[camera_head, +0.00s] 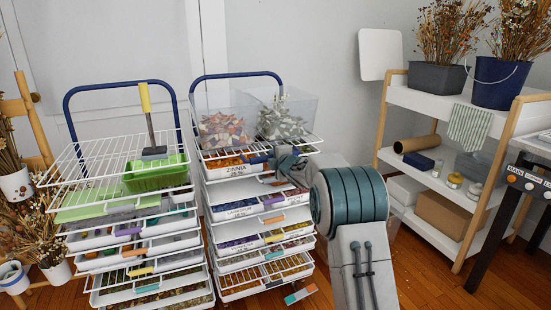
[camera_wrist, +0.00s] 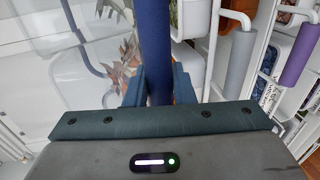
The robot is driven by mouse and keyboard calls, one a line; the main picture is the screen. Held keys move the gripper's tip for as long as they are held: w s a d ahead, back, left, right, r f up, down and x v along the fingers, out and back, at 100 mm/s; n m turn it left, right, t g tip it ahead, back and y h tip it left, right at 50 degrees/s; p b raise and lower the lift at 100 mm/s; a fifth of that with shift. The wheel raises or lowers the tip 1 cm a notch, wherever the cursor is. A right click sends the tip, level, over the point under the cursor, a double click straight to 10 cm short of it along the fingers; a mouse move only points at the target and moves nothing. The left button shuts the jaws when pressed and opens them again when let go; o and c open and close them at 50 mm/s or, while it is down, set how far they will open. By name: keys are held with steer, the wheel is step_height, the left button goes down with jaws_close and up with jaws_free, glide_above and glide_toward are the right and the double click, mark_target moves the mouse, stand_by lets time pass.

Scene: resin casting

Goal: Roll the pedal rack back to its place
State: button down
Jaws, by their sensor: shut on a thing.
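The right rack (camera_head: 233,201) is white wire with a blue tube handle (camera_head: 235,75) and several labelled trays of dried petals. Two clear bins of petals (camera_head: 224,120) stand on its top. My gripper (camera_wrist: 158,92) is shut around a blue upright tube (camera_wrist: 156,45) in the wrist view, apparently this rack's handle. In the head view my gripper (camera_head: 287,160) is at the rack's right side, partly hidden by my arm. Which of the two racks the task calls the pedal rack is not marked. The racks' wheels are out of view.
A similar left rack (camera_head: 68,178) stands close beside it, bearing a green tray (camera_head: 155,177) and a yellow-handled tool (camera_head: 148,118). A white shelf cart (camera_head: 440,105) with flower buckets is at right, near a black-legged table (camera_head: 495,240). Some wood floor (camera_head: 430,285) is clear.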

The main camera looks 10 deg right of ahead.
steer(key=shift+a+r, duration=0.15)
steer(key=shift+r, duration=0.1)
steer(key=c, duration=1.3)
jaws_free()
steer(key=shift+w+f, duration=0.1)
steer(key=shift+w, duration=0.1)
steer(key=shift+o, duration=0.2)
steer(key=shift+a+f, duration=0.1)
steer(key=shift+a, duration=0.05)
steer(key=shift+d, duration=0.25)
steer(key=shift+s+d, duration=0.1)
steer(key=shift+s, duration=0.15)
steer(key=v, duration=1.3)
steer(key=shift+s, duration=0.1)
